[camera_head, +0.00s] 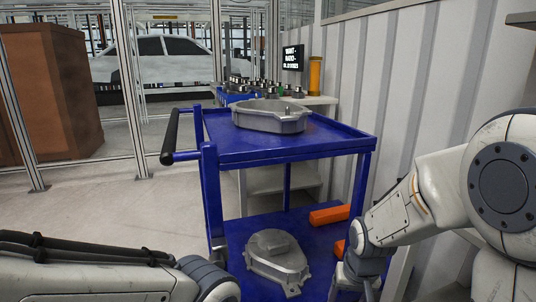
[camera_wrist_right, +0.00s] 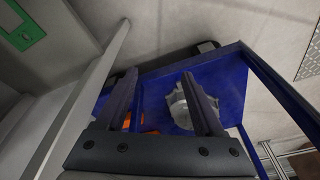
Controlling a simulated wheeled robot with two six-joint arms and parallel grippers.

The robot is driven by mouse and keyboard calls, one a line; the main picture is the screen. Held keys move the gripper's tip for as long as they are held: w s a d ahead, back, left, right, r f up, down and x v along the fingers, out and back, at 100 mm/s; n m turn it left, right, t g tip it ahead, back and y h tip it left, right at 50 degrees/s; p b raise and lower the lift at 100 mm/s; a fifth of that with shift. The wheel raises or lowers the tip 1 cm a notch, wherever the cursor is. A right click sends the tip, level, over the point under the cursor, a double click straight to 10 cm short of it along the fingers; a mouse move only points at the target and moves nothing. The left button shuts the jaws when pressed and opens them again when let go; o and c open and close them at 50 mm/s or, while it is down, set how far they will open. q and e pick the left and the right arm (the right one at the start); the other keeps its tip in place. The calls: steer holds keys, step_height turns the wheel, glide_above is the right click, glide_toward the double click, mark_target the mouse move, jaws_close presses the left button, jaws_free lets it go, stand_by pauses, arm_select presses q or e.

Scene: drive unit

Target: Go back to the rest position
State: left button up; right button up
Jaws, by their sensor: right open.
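My right gripper (camera_wrist_right: 158,88) is open and nothing shows between its fingers. In the head view the right arm reaches down at the right, beside the blue cart (camera_head: 290,147); its fingertips are hard to make out there. In the right wrist view the gripper is above the cart's blue lower shelf (camera_wrist_right: 155,90), apart from the grey housing (camera_wrist_right: 177,109), which one finger partly covers. My left arm lies across the bottom left of the head view; its gripper is out of frame.
A grey metal housing (camera_head: 270,115) sits on the cart's top shelf, another (camera_head: 277,260) on the lower shelf. Orange blocks (camera_head: 329,215) lie near the right arm. A ribbed wall (camera_head: 430,90) stands close behind the cart. Open floor (camera_head: 110,210) lies left.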

steer(key=s+d+n, duration=0.1)
steer(key=s+n, duration=0.1)
steer(key=s, duration=0.4)
steer(key=s+a+r+n+g+y+p, duration=0.1)
steer(key=s+a+r+n+p, duration=0.1)
steer(key=s+a+r+n, duration=0.35)
steer(key=s+a+r+n+g+p, duration=0.1)
steer(key=s+a+r+n, duration=0.15)
steer(key=s+a, duration=0.6)
step_height(320, 180, up, 38)
steer(key=p, duration=3.7)
steer(key=shift+s+d+m+p, duration=0.15)
steer(key=shift+m+p, duration=0.25)
